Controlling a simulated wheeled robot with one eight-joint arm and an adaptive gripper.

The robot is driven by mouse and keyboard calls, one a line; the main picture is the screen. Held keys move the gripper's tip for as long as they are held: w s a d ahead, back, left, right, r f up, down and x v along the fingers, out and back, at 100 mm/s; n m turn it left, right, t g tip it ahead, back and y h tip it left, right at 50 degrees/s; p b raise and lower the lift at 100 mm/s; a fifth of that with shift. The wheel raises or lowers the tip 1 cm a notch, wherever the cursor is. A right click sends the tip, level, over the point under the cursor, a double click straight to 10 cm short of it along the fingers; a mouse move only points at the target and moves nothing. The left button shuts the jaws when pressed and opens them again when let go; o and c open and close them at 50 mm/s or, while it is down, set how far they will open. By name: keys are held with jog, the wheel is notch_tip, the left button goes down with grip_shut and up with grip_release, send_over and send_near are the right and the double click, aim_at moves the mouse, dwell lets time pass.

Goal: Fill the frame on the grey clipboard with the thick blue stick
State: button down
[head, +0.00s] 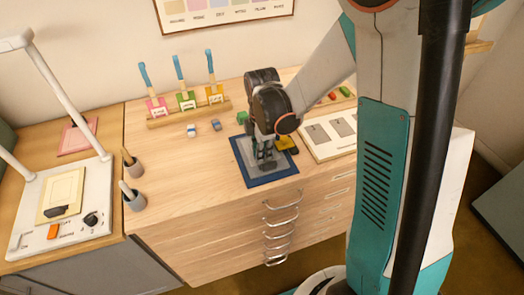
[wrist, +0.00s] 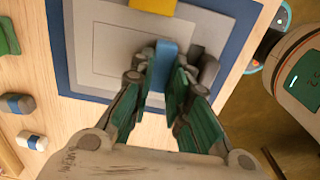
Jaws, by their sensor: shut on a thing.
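My gripper (wrist: 165,95) is shut on the thick blue stick (wrist: 166,60), whose upper part shows between the fingers. In the head view my gripper (head: 266,160) is over the grey clipboard (head: 247,156), and the stick is hidden or too small to make out. The grey clipboard (wrist: 215,22) lies on a dark blue mat (wrist: 60,60). A thin outlined frame (wrist: 115,45) is on its paler sheet, and the stick is at the frame's right-hand side in the wrist view. I cannot tell whether the stick's tip touches the sheet. I see no blue fill inside the frame.
Two small wrapped blocks (wrist: 15,103) (wrist: 31,140) and a green block (wrist: 8,38) lie beside the mat. A yellow item (head: 290,144) is at its edge. A brush rack (head: 190,112) stands behind; a pale board with grey cards (head: 315,150) lies right.

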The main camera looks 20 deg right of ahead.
jog(key=shift+w, duration=3.8)
jog(key=shift+b, duration=0.4)
jog(key=shift+s, duration=0.1)
jog(key=shift+s+f, duration=0.1)
jog(key=shift+s, duration=2.45)
jog(key=shift+s, duration=0.1)
jog(key=shift+s+b, duration=0.35)
jog(key=shift+s, duration=0.75)
